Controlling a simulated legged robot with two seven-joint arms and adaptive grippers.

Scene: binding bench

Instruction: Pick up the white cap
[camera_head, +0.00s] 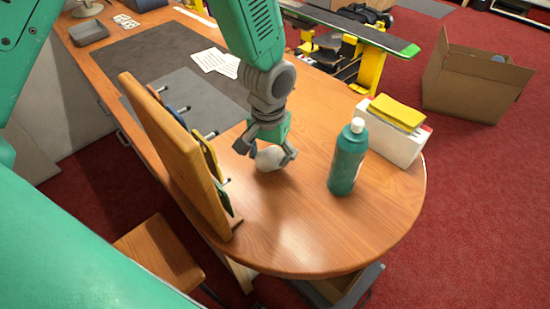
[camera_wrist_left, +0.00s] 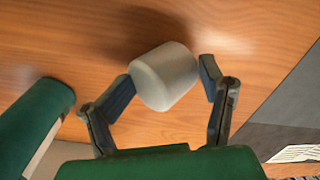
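The white cap (camera_head: 269,158) is a smooth, pale, rounded piece low over the round end of the wooden bench. My left gripper (camera_head: 265,152) reaches down to it from above, with a finger on each side. My right gripper is not in view.
A green bottle (camera_head: 347,160) with a white top stands upright to the right. Behind it is a white box (camera_head: 393,140) with a yellow pad (camera_head: 397,112). A wooden tool board (camera_head: 178,155) stands close on the left. The bench front (camera_head: 300,235) is clear.

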